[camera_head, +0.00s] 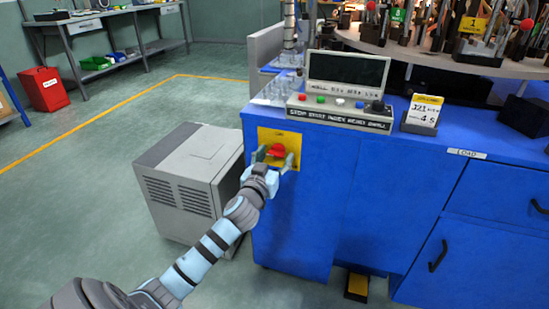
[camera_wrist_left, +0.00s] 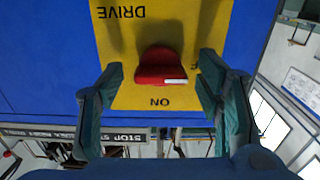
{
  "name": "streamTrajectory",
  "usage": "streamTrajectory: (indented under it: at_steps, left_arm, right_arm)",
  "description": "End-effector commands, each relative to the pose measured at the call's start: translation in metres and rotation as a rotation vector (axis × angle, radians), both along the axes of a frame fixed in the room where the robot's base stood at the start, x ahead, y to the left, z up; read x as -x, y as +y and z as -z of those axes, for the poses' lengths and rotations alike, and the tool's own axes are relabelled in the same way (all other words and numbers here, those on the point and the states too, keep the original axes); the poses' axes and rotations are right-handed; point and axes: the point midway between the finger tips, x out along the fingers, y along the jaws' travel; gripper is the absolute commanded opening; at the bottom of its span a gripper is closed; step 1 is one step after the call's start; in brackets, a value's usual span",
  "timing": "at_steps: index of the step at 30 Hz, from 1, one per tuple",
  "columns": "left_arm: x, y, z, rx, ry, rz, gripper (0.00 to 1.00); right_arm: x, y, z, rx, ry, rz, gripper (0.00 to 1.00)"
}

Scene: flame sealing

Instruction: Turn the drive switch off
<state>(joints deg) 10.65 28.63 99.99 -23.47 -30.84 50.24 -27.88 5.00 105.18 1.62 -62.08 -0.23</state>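The drive switch is a red knob (camera_head: 277,150) on a yellow plate (camera_head: 266,134) on the blue cabinet's front. In the left wrist view the knob (camera_wrist_left: 160,66) sits on the yellow plate (camera_wrist_left: 118,40), which reads DRIVE and ON upside down. A white mark on the knob lies near its lower right edge, close to ON. My left gripper (camera_head: 271,159) is open, with one finger on each side of the knob. In the left wrist view gaps show between the knob and both fingers. My right gripper is not in view.
A control panel (camera_head: 340,112) with coloured buttons and a screen (camera_head: 346,70) stands on the blue cabinet (camera_head: 305,215). A yellow-topped sign (camera_head: 422,113) is right of it. A grey vented box (camera_head: 185,185) stands on the floor left of the cabinet. A round table (camera_head: 400,45) carries tooling behind.

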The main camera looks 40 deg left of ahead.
Motion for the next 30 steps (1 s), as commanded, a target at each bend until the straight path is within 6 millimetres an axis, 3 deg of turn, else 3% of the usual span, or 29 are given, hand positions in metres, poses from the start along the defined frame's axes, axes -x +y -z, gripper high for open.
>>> streamTrajectory:
  at_steps: [9, 11, 21, 25, 30]
  left_arm:
    - [0.006, -0.002, -0.001, -0.003, -0.001, 0.001, 0.6]
    - [0.016, -0.005, 0.0, -0.004, 0.0, 0.001, 0.6]
    - [0.098, -0.035, 0.0, -0.002, 0.002, 0.002, 0.6]
    - [0.112, -0.039, 0.0, -0.001, 0.0, 0.001, 0.6]
    - [0.114, -0.04, -0.001, 0.0, -0.001, 0.0, 0.6]
  right_arm:
    - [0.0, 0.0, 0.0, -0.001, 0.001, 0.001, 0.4]
    - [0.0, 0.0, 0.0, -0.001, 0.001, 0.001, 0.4]
    - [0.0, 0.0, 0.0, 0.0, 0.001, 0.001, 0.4]
    - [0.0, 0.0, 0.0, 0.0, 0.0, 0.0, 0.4]
    - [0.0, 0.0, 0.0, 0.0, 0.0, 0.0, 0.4]
